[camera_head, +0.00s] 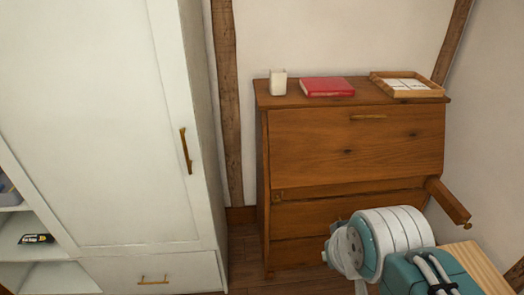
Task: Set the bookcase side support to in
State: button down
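The brown wooden bookcase (352,150) stands against the back wall with its slanted front panel closed. A side support (448,201) sticks out toward me from its right side, below the front panel, with a small knob at its end. At the left side, a matching small square end (278,197) sits flush with the front. My white and teal arm shows at the lower right, in front of the bookcase and below the support, apart from it in the picture. I cannot make out my gripper's fingers.
A white cup (278,83), a red book (327,87) and a wooden tray (408,85) are on the bookcase top. A white wardrobe (100,120) with open shelves stands left. A light wooden surface (478,268) is at the lower right. Some floor (245,262) shows between wardrobe and bookcase.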

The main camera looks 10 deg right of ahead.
aim_at(460, 215)
jog(key=z, duration=1.8)
jog(key=i+l, duration=0.1)
jog(key=i, duration=1.1)
